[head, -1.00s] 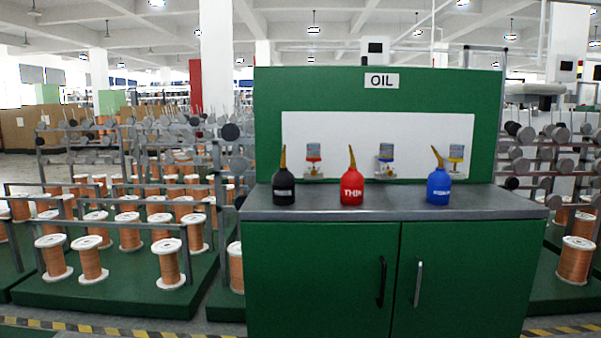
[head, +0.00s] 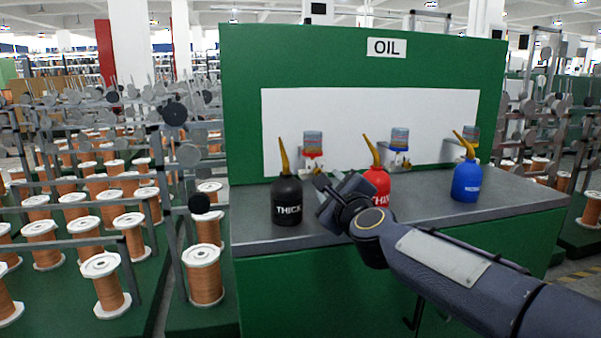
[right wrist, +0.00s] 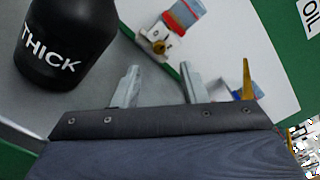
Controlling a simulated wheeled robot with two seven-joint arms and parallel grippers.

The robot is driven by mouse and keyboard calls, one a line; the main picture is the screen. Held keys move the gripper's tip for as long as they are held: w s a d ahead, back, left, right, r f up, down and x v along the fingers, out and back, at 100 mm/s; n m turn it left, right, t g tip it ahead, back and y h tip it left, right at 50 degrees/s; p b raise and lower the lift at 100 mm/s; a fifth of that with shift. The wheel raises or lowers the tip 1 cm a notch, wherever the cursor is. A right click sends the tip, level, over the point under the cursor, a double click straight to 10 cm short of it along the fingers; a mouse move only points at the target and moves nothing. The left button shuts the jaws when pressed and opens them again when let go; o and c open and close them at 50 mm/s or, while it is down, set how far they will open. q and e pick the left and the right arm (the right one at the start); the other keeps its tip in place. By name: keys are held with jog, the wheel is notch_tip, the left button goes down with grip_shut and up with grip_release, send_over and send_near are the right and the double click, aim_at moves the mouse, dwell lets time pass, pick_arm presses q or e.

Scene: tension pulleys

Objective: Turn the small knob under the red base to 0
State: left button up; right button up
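The oil dispenser with the red base (head: 313,152) is mounted on the white panel, left of the other dispensers. In the right wrist view its red base (right wrist: 186,12) is at the top. Below the red base is a white plate with a small dark yellow knob (right wrist: 158,46). The plate markings are too small to read surely. My right gripper (head: 331,184) is between the black and red bottles, in front of this dispenser. In the right wrist view its fingers (right wrist: 160,72) are apart and empty, short of the knob. My left gripper is not in view.
A black THICK bottle (head: 287,201) stands close left of my right gripper. A red bottle (head: 377,181), partly hidden by my arm, and a blue bottle (head: 466,181) stand on the grey counter (head: 262,233). Two more dispensers hang to the right. Wire spools fill the left.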

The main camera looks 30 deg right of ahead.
aim_at(317, 172)
jog(key=x, duration=0.6)
jog(key=shift+w, duration=0.3)
grip_shut()
